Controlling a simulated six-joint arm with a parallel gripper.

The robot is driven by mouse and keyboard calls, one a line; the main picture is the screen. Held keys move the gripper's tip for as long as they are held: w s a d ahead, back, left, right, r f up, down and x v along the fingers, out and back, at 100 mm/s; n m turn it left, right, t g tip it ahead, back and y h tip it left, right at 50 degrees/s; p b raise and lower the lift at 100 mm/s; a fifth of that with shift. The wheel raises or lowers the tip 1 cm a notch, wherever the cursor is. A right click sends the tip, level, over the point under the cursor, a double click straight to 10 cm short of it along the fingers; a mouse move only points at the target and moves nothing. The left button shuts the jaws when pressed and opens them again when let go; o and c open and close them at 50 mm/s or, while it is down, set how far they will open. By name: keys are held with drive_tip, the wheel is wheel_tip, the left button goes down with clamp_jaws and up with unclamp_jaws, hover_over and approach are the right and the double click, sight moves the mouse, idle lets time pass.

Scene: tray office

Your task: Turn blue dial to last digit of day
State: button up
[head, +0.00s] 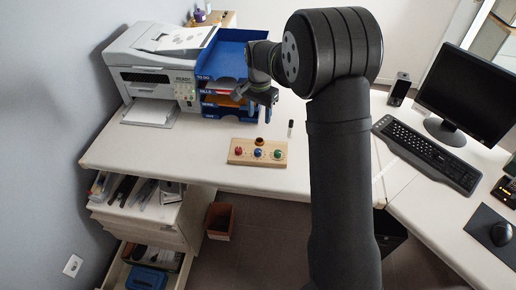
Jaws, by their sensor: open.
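A light wooden board (244,159) lies flat near the front edge of the desk, below my gripper. The blue dial (258,153) is the middle one of three coloured knobs on it, between a red knob (238,151) on the left and a green knob (278,154) on the right. A brown round piece (260,141) sits at the board's back edge. The dial's digits and pointer are too small to read. My gripper (258,98) is open and hangs in front of the blue trays, above and behind the board. No day or calendar is readable.
A printer (150,75) and stacked blue trays (222,62) stand at the back left. A small dark upright item (291,128) is right of the board. A keyboard (425,152) and monitor (468,92) are at right. The desk left of the board is clear.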

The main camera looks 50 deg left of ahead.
sight(258, 151)
drive_tip(key=shift+m, duration=0.3)
drive_tip(key=f, duration=1.7)
drive_tip(key=shift+s+a+f, duration=0.1)
drive_tip(key=shift+s+f, duration=0.1)
drive_tip(key=shift+f, duration=0.1)
drive_tip(key=c, duration=1)
drive_tip(key=shift+n, duration=0.4)
drive_tip(key=n, duration=1)
drive_tip(key=shift+n, duration=0.4)
